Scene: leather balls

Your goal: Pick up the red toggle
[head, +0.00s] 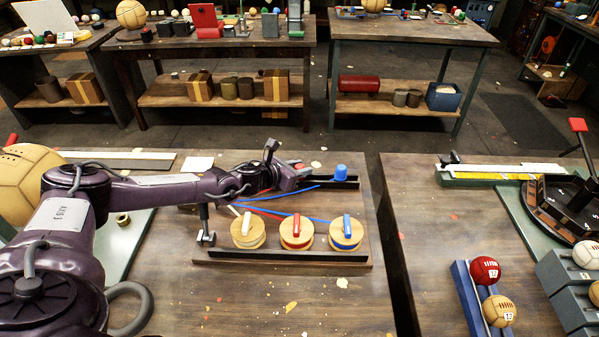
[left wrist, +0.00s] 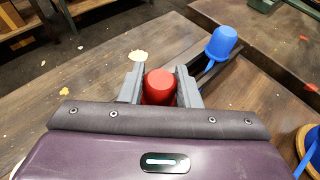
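The red toggle (left wrist: 159,87) is a rounded red cap. In the left wrist view it stands between the two fingers of my left gripper (left wrist: 160,80). The fingers lie close along both its sides; whether they press on it I cannot tell. In the head view my left gripper (head: 296,172) is at the far edge of the near left table, beside a dark rail, and largely hides the red toggle. A similar blue toggle (head: 340,172) stands to the right on that rail, and also in the left wrist view (left wrist: 222,42). My right gripper is out of view.
Blue and red strips (head: 285,212) lie between. A gap separates this table from the right table (head: 440,230), which carries leather balls (head: 485,270).

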